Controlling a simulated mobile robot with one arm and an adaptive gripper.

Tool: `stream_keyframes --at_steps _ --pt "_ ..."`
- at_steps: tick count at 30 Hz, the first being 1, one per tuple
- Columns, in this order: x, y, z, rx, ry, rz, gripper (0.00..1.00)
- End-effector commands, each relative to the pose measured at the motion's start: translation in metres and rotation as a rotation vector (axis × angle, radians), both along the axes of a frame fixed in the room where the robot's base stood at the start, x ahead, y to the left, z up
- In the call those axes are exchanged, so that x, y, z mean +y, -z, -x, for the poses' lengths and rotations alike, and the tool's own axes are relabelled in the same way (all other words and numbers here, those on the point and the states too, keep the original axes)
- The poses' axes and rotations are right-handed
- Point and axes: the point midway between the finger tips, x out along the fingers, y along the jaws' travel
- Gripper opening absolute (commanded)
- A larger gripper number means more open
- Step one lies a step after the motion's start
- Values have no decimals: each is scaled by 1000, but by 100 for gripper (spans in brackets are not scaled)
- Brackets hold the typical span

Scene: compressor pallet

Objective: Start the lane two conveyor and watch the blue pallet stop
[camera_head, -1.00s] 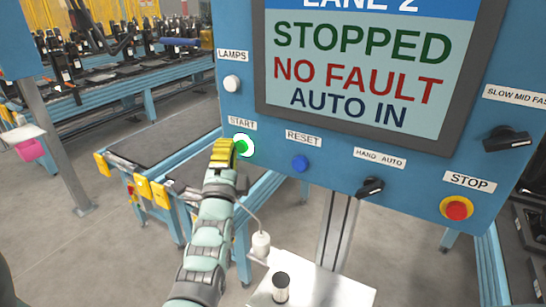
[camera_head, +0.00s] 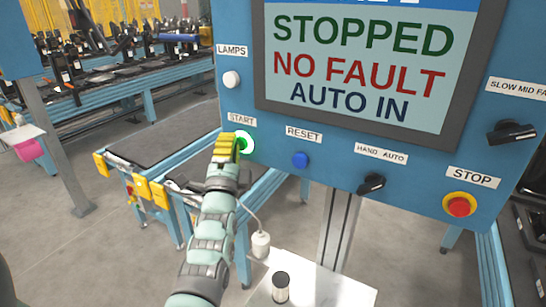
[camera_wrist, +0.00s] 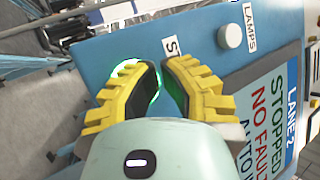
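The lane two panel (camera_head: 330,150) fills the upper right of the head view. Its screen (camera_head: 360,65) reads STOPPED, NO FAULT, AUTO IN. The green START button (camera_head: 243,143) has a lit ring. My gripper (camera_head: 236,145) is at its left side and partly covers it; contact is unclear. In the wrist view, my gripper (camera_wrist: 162,66) shows a narrow gap between its yellow fingers, with nothing held. The START button's glowing ring (camera_wrist: 122,68) shows behind the left finger. A dark conveyor (camera_head: 150,155) lies behind my arm. I cannot make out a blue pallet.
The panel also carries a white lamps button (camera_head: 231,79), blue RESET button (camera_head: 300,160), HAND AUTO knob (camera_head: 371,184), speed knob (camera_head: 511,132) and red STOP button (camera_head: 459,206). A white plate (camera_head: 330,290) with a dark-topped cylinder is below. Open floor lies left.

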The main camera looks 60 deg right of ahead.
Motion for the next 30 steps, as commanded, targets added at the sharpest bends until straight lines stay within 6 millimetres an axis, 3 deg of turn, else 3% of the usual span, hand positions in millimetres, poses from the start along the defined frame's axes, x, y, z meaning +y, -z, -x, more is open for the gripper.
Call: stream_keyframes --at_steps 30 --pt "-8 0 -1 0 -1 0 0"
